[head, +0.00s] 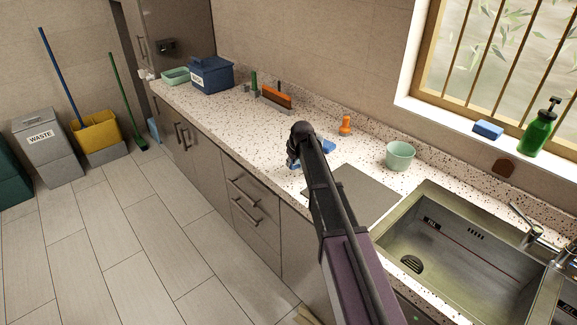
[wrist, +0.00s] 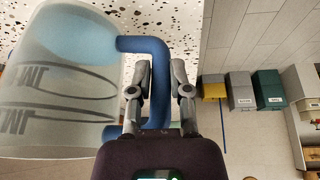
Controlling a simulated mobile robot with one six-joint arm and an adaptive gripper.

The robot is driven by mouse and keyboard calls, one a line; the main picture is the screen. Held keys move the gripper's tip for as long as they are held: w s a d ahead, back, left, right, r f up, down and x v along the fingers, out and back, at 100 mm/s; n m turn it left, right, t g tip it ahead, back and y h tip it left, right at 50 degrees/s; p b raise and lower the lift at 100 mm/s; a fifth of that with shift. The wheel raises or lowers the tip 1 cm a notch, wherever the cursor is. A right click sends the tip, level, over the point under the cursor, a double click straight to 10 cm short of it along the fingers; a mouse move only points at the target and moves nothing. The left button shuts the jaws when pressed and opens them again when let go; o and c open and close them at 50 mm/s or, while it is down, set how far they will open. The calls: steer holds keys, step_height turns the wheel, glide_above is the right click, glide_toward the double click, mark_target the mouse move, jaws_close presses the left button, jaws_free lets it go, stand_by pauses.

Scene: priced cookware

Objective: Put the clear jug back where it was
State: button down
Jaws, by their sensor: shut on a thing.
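The clear jug (wrist: 55,95), see-through with dark printed marks and a blue handle (wrist: 158,90), fills the left of the wrist view. My gripper (wrist: 158,75) is shut on the blue handle, one finger on each side of it. The speckled worktop shows behind the jug. In the head view my gripper (head: 294,158) is over the worktop beyond the grey board, and my own arm hides most of it and the jug. Whether the jug touches the worktop cannot be told.
On the worktop (head: 225,115) are a grey board (head: 355,193), a green cup (head: 400,156), an orange-topped item (head: 345,125), a brush (head: 276,96) and a blue box (head: 212,75). The sink (head: 460,245) lies at right. The left-centre worktop is clear.

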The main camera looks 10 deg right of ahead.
steer(key=shift+w+a+f, duration=0.1)
steer(key=shift+w+a, duration=0.1)
steer(key=shift+w, duration=0.85)
steer(key=shift+b+x, duration=1.9)
steer(key=shift+x, duration=0.05)
steer(key=shift+s+d+f, duration=0.1)
steer(key=shift+d+f, duration=0.05)
steer(key=c, duration=0.6)
jaws_free()
